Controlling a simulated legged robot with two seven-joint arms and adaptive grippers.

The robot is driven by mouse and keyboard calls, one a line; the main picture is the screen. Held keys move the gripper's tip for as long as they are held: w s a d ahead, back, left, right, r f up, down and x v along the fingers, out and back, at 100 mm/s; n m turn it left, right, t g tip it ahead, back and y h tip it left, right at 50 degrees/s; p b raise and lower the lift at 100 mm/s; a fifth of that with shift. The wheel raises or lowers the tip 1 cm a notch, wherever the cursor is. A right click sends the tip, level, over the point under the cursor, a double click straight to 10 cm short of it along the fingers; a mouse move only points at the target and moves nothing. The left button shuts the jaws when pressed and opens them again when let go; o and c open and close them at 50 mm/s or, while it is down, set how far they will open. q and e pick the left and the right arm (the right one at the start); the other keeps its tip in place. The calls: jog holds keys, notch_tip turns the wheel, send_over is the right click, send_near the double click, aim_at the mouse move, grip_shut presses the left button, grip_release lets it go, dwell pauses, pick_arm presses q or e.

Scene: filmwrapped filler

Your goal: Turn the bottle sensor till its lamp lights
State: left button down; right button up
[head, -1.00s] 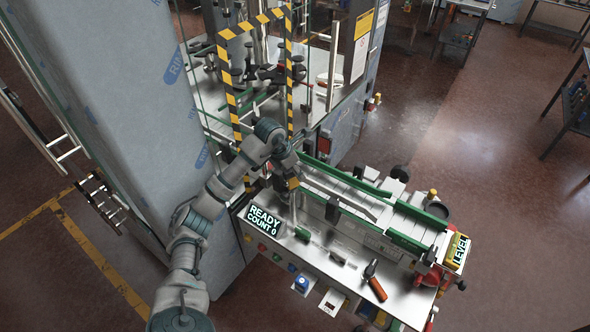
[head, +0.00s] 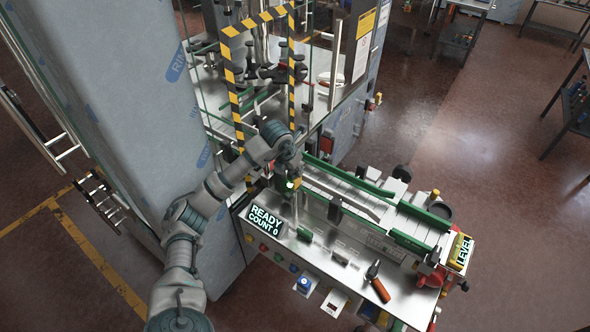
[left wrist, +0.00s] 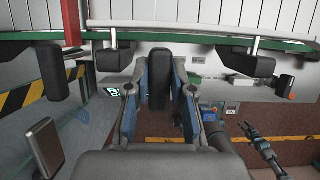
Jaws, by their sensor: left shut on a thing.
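My left gripper (head: 286,172) reaches down at the left end of the conveyor, beside the striped frame. In the left wrist view its two fingers (left wrist: 157,100) are shut on a dark upright block, the bottle sensor (left wrist: 157,80). The fingers and wrist hide much of the sensor. My right gripper does not show in the head view.
A display (head: 265,220) reads READY, COUNT 0. Green guide rails (head: 348,178) run along the conveyor. A black and yellow frame (head: 232,90) stands close behind my left arm.

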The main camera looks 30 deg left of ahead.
pick_arm(q)
jog(key=shift+f, duration=0.2)
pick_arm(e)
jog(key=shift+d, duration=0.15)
pick_arm(q)
jog(key=c, duration=1)
grip_release()
jog(key=shift+a, duration=0.1)
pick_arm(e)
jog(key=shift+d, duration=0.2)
pick_arm(q)
jog(key=shift+r, duration=0.1)
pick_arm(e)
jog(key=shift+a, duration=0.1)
pick_arm(q)
jog(key=shift+r, duration=0.2)
jog(key=v, duration=1.1)
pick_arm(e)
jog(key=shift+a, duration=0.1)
pick_arm(q)
jog(key=shift+r, duration=0.15)
